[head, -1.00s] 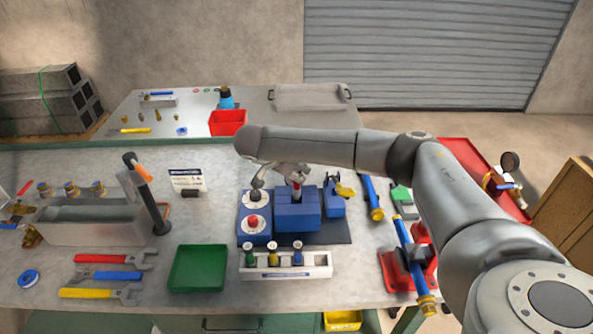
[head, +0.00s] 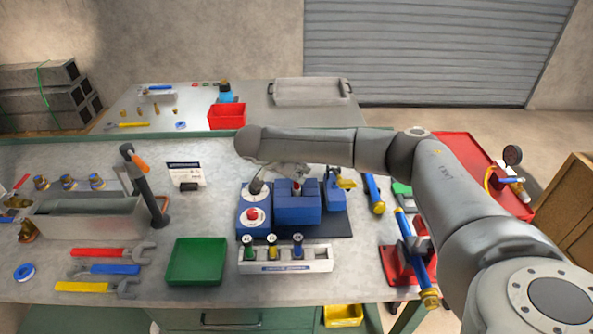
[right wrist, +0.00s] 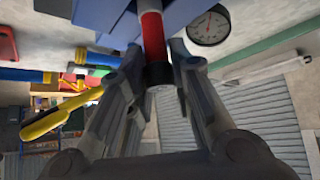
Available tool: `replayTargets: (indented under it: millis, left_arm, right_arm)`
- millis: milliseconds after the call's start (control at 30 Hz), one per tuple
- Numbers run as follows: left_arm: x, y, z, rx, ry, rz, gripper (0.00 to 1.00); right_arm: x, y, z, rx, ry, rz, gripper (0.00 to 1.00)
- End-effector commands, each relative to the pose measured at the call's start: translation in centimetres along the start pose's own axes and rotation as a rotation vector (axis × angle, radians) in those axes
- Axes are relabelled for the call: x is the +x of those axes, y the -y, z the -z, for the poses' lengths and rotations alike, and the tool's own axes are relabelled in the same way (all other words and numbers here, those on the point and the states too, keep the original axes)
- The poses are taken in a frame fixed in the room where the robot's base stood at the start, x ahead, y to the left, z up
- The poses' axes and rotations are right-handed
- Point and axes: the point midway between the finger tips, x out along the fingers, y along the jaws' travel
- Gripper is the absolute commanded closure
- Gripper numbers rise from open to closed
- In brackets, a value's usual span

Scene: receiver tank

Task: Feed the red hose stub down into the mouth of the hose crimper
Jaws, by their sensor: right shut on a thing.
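The hose crimper (head: 297,213) is a blue block on a dark mat in the middle of the bench. My right gripper (head: 294,176) is just above it, partly hidden by my own arm. The red hose stub (head: 296,188) stands roughly upright at the crimper's top middle. In the right wrist view, the gripper (right wrist: 160,68) is shut on the stub (right wrist: 153,35) near its black end, and the stub's red part runs toward the blue crimper (right wrist: 103,22). I cannot tell how deep its lower end sits in the mouth. My left gripper is not in view.
A blue unit with a red button (head: 252,214) stands left of the crimper. A blue device with a yellow lever (head: 346,183) stands close right. A white rack (head: 284,266) with several coloured pieces is in front. A green tray (head: 196,261) lies front left.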

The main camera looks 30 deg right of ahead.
Motion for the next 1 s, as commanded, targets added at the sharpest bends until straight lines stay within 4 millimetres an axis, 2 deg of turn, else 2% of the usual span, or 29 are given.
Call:
replayTargets:
  millis: [733,767,933,1000]
  left_arm:
    - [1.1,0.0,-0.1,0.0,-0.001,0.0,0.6]
    - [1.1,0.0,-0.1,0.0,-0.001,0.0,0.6]
    - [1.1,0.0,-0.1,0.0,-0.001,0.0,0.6]
    - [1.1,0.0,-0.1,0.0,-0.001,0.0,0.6]
  right_arm:
    - [1.1,0.1,-1.0,0.001,0.0,0.001,1.0]
    - [1.1,0.1,-1.0,0.001,0.0,0.001,0.78]
    - [1.1,0.0,-1.0,0.0,0.0,0.001,0.56]
    - [1.2,0.0,-1.0,0.0,0.0,0.001,0.54]
